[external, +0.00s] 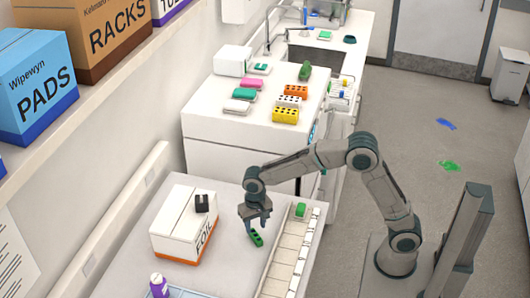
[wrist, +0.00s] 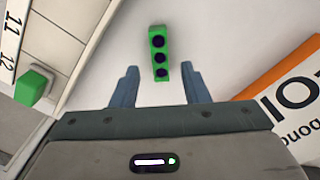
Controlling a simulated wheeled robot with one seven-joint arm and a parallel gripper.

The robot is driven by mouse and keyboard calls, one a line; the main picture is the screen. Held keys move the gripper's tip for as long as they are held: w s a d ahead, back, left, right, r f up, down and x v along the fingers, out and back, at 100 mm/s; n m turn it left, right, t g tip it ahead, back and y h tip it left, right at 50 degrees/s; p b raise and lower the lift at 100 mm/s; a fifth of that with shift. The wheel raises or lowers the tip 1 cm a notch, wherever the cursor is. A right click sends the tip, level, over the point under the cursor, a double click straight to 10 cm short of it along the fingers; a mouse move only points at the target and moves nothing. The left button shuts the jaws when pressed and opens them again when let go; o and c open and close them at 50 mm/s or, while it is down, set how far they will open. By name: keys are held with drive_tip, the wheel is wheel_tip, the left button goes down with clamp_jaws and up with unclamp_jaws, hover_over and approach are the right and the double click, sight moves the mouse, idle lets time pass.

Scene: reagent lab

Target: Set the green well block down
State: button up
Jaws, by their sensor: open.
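The green well block (external: 256,239) is a small bar with a row of three dark wells. It lies on the grey-white table top just below my gripper (external: 257,218) in the external view. In the wrist view the green well block (wrist: 159,52) lies ahead of and between my two fingertips, with its near end reaching between them. My gripper (wrist: 159,88) is open, with a gap on each side of the block. Neither finger appears to touch it.
A numbered compartment tray (external: 282,252) stands to the right, with a green block (external: 301,210) at its far end. A white foil box (external: 180,228) with an orange base stands to the left, a black item on top.

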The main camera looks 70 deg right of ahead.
sight(256, 235)
drive_tip(key=s+d+r+n, duration=0.2)
drive_tip(key=s+r, duration=0.5)
drive_tip(key=r, duration=0.3)
drive_tip(key=s+d+f+n+t, duration=0.1)
drive_tip(key=s+d+n, duration=0.1)
drive_tip(key=s, duration=0.8)
drive_tip(key=s+d+f+n+t, duration=0.1)
drive_tip(key=s+n, duration=0.4)
drive_tip(key=s, duration=0.6)
drive_tip(key=shift+d+f+t, duration=0.4)
drive_tip(key=shift+d+t, duration=0.1)
drive_tip(key=shift+d, duration=0.25)
